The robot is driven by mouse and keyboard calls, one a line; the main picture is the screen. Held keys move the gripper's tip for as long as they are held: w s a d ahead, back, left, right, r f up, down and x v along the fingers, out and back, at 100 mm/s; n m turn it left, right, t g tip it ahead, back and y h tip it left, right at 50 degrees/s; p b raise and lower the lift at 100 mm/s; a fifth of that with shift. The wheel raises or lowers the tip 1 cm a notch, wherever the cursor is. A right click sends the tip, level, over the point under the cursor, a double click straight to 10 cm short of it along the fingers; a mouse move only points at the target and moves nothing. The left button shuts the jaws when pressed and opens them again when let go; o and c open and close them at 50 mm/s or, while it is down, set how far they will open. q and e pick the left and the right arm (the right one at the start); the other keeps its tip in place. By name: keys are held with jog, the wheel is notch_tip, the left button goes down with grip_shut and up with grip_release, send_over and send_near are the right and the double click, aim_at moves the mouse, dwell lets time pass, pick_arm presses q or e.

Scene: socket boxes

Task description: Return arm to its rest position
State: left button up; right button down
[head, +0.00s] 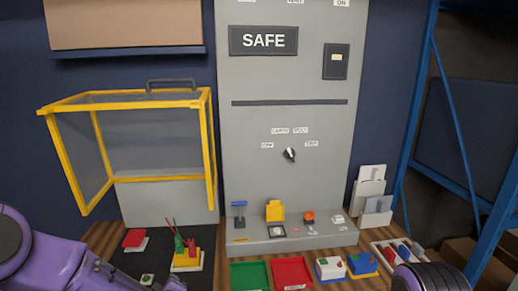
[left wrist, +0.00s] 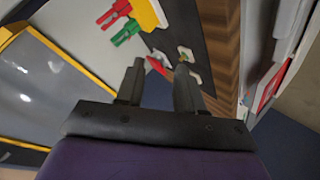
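My left arm (head: 45,250) is purple and comes in at the lower left of the head view, in front of the dark mat. Its fingers do not show clearly there. In the left wrist view my left gripper (left wrist: 160,67) has its two dark fingers apart, with nothing held between them. A red object (left wrist: 156,64) shows beyond the fingertips, on or near the dark mat. My right arm (head: 428,278) shows only as a purple and dark part at the lower right edge of the head view. Its gripper is out of view.
A yellow-framed clear box (head: 62,105) stands at the left. A grey panel (head: 290,75) reads SAFE, with a knob (head: 290,155) below. Green (head: 250,277) and red (head: 291,274) trays lie in front. A blue rack (head: 452,100) stands at the right.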

pick_arm(q)
jog(key=s+a+f+m+g+b, duration=0.2)
jog(key=s+f+m+g, duration=0.1)
jog(key=s+f, duration=1)
jog(key=s+a+f+m+g+h+b, duration=0.1)
jog(key=s+a+f+m+g+b, duration=0.1)
jog(key=s+f, duration=1.1)
jog(key=s+a+m+g, duration=0.1)
jog(key=s+g, duration=0.1)
jog(key=s, duration=0.6)
jog(key=shift+s+a+m+g+b, duration=0.25)
jog(key=shift+a+m+g+b, duration=0.05)
jog(key=shift+a+g+b, duration=0.1)
